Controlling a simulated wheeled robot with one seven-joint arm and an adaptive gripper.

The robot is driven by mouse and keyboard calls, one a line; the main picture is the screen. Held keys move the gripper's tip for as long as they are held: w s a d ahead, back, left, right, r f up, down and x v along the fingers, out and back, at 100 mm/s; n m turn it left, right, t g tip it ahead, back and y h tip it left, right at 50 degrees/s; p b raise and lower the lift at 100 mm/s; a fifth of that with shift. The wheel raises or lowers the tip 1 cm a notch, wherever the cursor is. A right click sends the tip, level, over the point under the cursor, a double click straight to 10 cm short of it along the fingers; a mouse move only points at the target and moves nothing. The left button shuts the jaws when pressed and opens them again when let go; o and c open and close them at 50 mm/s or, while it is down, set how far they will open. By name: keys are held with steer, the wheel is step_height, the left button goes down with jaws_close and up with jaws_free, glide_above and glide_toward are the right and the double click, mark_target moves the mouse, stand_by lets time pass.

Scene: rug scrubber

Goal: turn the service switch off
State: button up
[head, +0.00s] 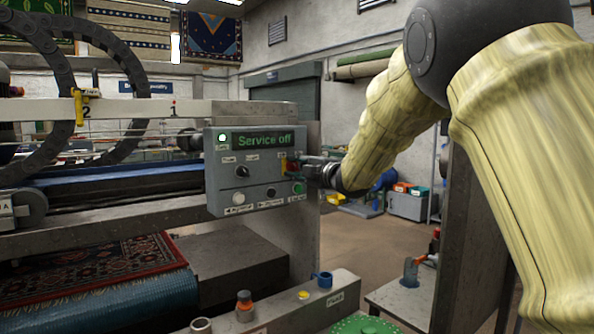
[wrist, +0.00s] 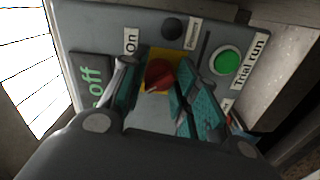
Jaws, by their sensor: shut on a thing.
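The service switch is a red rotary knob on a yellow plate, at the right side of the grey control panel (head: 262,200). In the wrist view the red knob (wrist: 159,73) sits between the teal-padded fingers of my gripper (wrist: 155,92). My gripper is shut on the knob; the finger contact is partly hidden. In the head view my gripper (head: 308,170) reaches the panel from the right and covers part of the switch (head: 292,164). The panel's display (head: 263,139) reads "Service off" in green. An "On" label (wrist: 131,41) shows beside the yellow plate.
A green trial run button (wrist: 228,63) and a dark knob (wrist: 172,28) sit close to the switch. A rug (head: 95,270) lies at lower left. A ledge with small containers (head: 324,280) runs below the panel.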

steer(key=shift+f, duration=0.2)
steer(key=o, duration=1)
steer(key=shift+s+r, duration=0.1)
steer(key=v, duration=1.2)
